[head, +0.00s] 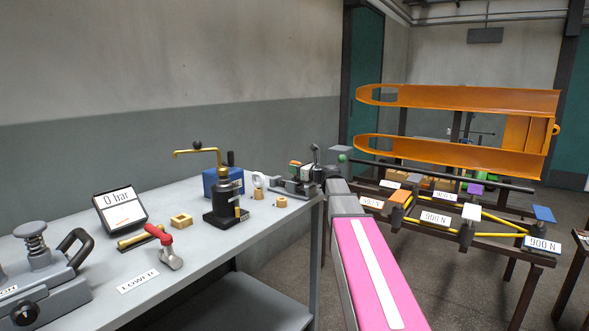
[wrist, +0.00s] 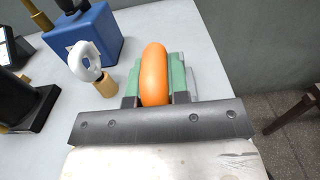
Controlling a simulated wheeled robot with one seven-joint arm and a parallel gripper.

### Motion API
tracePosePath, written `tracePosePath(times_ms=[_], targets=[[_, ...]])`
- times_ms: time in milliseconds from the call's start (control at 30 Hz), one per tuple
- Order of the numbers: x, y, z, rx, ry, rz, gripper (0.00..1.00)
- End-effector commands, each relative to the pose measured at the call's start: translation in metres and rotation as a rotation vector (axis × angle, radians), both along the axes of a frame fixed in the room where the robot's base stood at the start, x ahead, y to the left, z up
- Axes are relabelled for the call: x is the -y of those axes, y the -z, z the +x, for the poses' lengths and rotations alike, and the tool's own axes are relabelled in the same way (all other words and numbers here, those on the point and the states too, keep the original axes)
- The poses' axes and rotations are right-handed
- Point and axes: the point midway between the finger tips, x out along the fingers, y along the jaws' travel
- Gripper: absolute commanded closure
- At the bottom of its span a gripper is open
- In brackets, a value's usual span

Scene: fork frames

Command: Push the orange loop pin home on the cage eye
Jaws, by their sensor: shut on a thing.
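My gripper (wrist: 157,98) is shut on the orange loop pin (wrist: 154,70), whose rounded loop stands up between the jaws. The shank of the pin is hidden below the loop. Green surfaces show on both sides of the loop. In the head view, my gripper (head: 311,174) is at the right end of the grey bench, where only small orange and green patches show. I cannot pick out the cage eye for certain, nor tell how deep the pin sits.
A white ring (wrist: 83,60) on a tan block and a blue box (wrist: 85,45) stand left of my gripper. A black hand pump (head: 226,205) stands on the grey bench (head: 190,270). Orange forks (head: 460,100) and a dark rack (head: 480,240) are at right.

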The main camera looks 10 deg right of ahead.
Motion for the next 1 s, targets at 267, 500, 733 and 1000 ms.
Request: tracePosePath(times_ms=[267,500,733,1000], targets=[[0.0,0.006,0.0,0.0,0.0,0.0,1.0],[0.0,0.011,0.0,0.0,0.0,0.0,1.0],[0.0,0.011,0.0,0.001,0.0,-0.001,0.55],[0.003,0.011,-0.004,0.001,0.0,-0.001,0.55]])
